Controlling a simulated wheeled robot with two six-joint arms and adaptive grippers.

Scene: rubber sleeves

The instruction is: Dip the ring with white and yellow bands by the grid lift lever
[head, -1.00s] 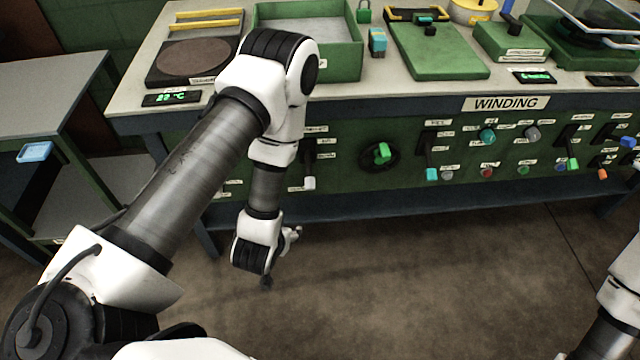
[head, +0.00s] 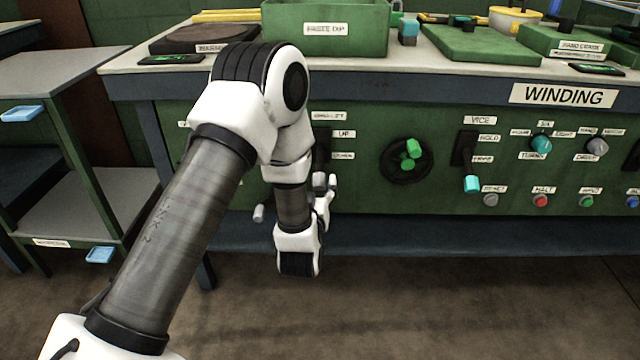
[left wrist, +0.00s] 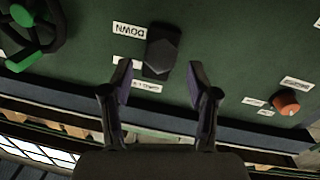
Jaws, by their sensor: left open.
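The grid lift lever has a dark slot plate (head: 322,148) on the green front panel, beside labels reading UP and, below it, a second label. In the left wrist view, which looks upside down, a dark plate with a grey lever end (left wrist: 162,50) sits by a DOWN label. My left gripper (head: 325,192) is in front of the panel just at this lever, partly hidden by its own wrist. In the left wrist view it (left wrist: 157,88) is open, the lever end lying beyond and between its fingertips. I cannot make out the ring with white and yellow bands.
A green tank (head: 370,38) labelled DIP stands on the bench above the lever. A grey shelf unit (head: 60,75) stands at left. The floor in front is clear.

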